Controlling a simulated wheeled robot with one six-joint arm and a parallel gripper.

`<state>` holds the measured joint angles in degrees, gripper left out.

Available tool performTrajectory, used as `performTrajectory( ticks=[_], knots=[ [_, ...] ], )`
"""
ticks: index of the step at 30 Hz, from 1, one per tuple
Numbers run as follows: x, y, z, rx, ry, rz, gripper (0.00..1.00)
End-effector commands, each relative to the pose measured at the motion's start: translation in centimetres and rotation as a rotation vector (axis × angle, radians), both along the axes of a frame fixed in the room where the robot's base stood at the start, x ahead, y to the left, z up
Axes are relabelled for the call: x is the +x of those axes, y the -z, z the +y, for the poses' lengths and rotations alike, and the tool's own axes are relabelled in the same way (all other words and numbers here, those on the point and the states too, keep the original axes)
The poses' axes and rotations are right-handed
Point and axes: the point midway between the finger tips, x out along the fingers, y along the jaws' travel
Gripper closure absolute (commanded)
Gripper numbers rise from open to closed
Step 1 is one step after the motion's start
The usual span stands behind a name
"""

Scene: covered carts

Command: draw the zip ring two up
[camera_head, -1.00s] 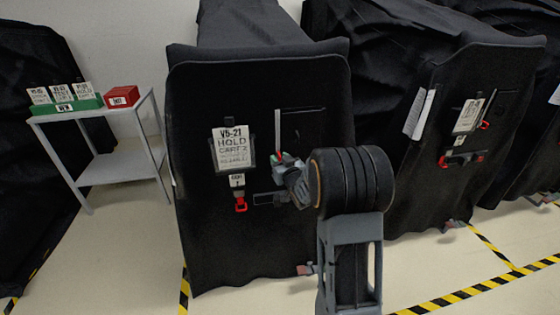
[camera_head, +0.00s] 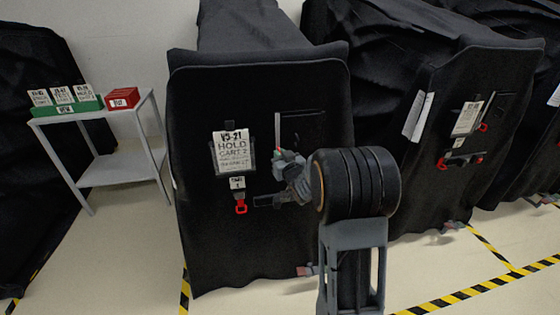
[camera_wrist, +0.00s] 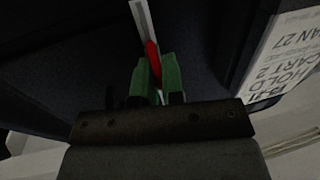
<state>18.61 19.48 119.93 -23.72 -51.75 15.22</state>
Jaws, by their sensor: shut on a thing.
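The covered cart in the middle has a black front with a grey zip strip (camera_head: 278,132) running upright, right of its white label. My gripper (camera_head: 281,154) is at the lower end of that strip, close to the cover. In the wrist view, my gripper's green fingertips (camera_wrist: 158,72) are closed on a narrow red zip ring (camera_wrist: 152,56). The grey strip (camera_wrist: 141,18) runs away from the red piece. Most of the ring is hidden between the fingers.
A grey side table (camera_head: 95,117) with green and red boxes stands left. Another covered cart (camera_head: 480,100) stands right. Striped floor tape (camera_head: 460,297) runs at front right.

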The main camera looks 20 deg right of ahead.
Motion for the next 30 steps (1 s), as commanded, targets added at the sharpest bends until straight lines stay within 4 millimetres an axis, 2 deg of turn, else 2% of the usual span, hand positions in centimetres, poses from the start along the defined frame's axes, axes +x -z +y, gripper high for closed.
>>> performTrajectory(
  ticks=[1,6,9,12,24,25,30],
  knots=[
    [0.0,-2.7,0.0,-0.004,-0.001,-0.008,1.00],
    [0.0,-7.7,0.0,-0.002,-0.001,-0.008,1.00],
    [0.0,-9.7,0.1,-0.003,-0.001,-0.006,1.00],
    [0.0,-10.9,0.0,-0.002,-0.001,-0.006,1.00],
    [0.0,-11.3,0.0,-0.001,-0.001,-0.004,1.00],
    [0.0,-11.3,0.0,-0.001,-0.001,-0.004,0.90],
    [0.0,-11.3,0.0,-0.001,0.000,-0.003,0.74]
  ],
)
